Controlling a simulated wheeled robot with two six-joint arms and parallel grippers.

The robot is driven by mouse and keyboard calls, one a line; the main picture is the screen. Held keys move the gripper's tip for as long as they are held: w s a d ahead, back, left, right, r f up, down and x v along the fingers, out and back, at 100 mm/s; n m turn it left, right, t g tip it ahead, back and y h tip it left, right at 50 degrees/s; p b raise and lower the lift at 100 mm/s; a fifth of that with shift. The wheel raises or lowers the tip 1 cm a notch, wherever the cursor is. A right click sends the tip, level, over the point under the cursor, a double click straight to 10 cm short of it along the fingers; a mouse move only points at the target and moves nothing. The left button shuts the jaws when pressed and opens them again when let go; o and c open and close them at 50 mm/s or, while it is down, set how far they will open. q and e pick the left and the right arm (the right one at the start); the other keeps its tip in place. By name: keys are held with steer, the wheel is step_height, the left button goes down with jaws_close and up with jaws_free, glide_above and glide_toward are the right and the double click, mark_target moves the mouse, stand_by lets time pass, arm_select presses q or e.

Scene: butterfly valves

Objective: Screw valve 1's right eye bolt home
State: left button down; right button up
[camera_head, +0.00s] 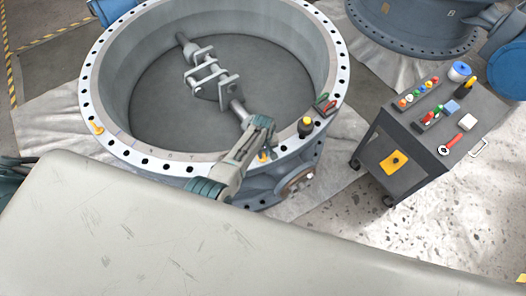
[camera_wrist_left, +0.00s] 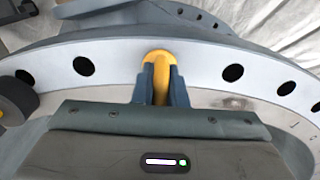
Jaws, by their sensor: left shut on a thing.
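The near valve (camera_head: 88,75) is a large grey-blue ring with a flange full of dark bolt holes, and I take it as valve 1. Its right eye bolt (camera_head: 262,156) is yellow and stands at the flange's near right. My left gripper (camera_head: 264,149) reaches over the flange there. In the left wrist view, the gripper's two fingers (camera_wrist_left: 160,88) are shut on the yellow eye bolt (camera_wrist_left: 157,57), one on each side of it. The bolt's thread and seat are hidden. Another yellow eye bolt (camera_head: 97,127) stands at the flange's left. My right gripper is not in view.
A dark jar with a yellow top (camera_head: 305,125) and a red-and-black tool (camera_head: 324,105) sit on the flange to the right. A tool cart (camera_head: 397,182) stands further right. Another blue valve (camera_head: 420,45) is behind. A pale surface (camera_head: 150,230) fills the foreground.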

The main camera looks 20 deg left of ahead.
arm_select(q)
steer(key=m, duration=0.3)
steer(key=shift+m, duration=0.3)
steer(key=m, duration=0.4)
steer(key=shift+a+m, duration=0.15)
steer(key=shift+m, duration=0.15)
steer(key=m, duration=0.4)
steer(key=shift+a, duration=0.1)
steer(key=m, duration=0.4)
steer(key=shift+a+m, duration=0.1)
steer(key=shift+m, duration=0.2)
steer(key=c, duration=1.5)
jaws_free()
steer(key=shift+o, duration=0.2)
